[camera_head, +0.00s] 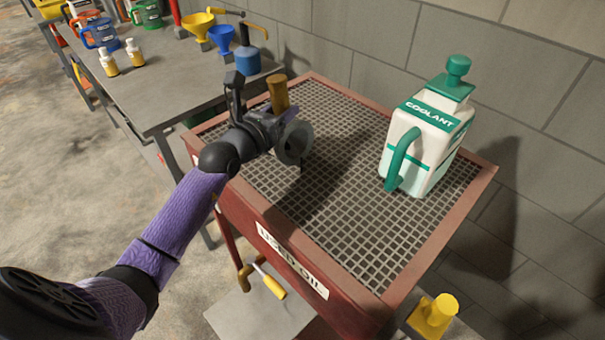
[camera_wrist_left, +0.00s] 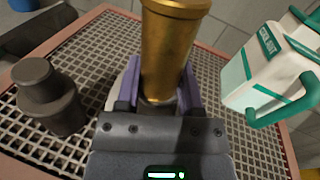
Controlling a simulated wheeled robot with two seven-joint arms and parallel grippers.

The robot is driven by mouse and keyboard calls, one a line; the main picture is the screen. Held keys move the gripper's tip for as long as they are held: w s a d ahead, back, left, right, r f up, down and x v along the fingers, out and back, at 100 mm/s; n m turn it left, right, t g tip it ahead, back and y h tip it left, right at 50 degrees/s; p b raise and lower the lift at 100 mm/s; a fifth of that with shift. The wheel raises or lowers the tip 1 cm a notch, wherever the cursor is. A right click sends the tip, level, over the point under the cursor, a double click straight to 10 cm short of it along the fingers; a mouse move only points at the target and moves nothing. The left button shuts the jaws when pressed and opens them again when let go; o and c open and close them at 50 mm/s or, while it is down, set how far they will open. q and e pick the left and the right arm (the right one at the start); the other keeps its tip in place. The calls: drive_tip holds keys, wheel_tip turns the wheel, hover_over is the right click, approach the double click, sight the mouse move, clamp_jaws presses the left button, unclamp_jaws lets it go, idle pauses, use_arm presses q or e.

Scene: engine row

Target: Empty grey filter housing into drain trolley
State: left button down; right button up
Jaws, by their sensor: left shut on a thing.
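The drain trolley (camera_head: 258,225) is red, with a grated top and a USED OIL label. My left gripper (camera_head: 279,122) is above the grate and shut. In the left wrist view its purple fingers (camera_wrist_left: 160,95) close around the grey collar at the foot of an upright gold cylinder (camera_wrist_left: 172,45). My right gripper is not in view.
A white and green coolant jug (camera_head: 424,135) stands on the grate's right part. A dark grey stepped cylinder (camera_wrist_left: 52,100) shows left of the gripper in the wrist view. A workbench (camera_head: 165,95) with bottles and funnels is at left. The front grate is clear.

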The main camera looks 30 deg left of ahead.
use_arm(q)
drive_tip(key=shift+s+d+f+m, duration=0.2)
drive_tip(key=shift+d+f+m, duration=0.15)
drive_tip(key=shift+d+m, duration=0.3)
idle(0.9)
drive_tip(key=shift+s+d+r+m+t, duration=0.15)
drive_tip(key=shift+s+d+m+t, duration=0.15)
drive_tip(key=shift+d+m, duration=0.5)
drive_tip(key=shift+s+d+r+m+t, duration=0.1)
drive_tip(key=shift+s+d+m+t, duration=0.1)
drive_tip(key=shift+d+m+t, duration=0.55)
idle(1.5)
drive_tip(key=shift+s+d+f+m+h+b, duration=0.1)
drive_tip(key=shift+s+d+m+h+b, duration=0.1)
drive_tip(key=shift+d+m, duration=0.45)
drive_tip(key=shift+s+d+f+m+h+b, duration=0.1)
drive_tip(key=shift+s+d+m+h, duration=0.15)
drive_tip(key=shift+m, duration=0.7)
drive_tip(key=shift+s+d+f+m+h+b, duration=0.15)
drive_tip(key=shift+d+m, duration=0.35)
drive_tip(key=shift+m, duration=0.3)
idle(1.1)
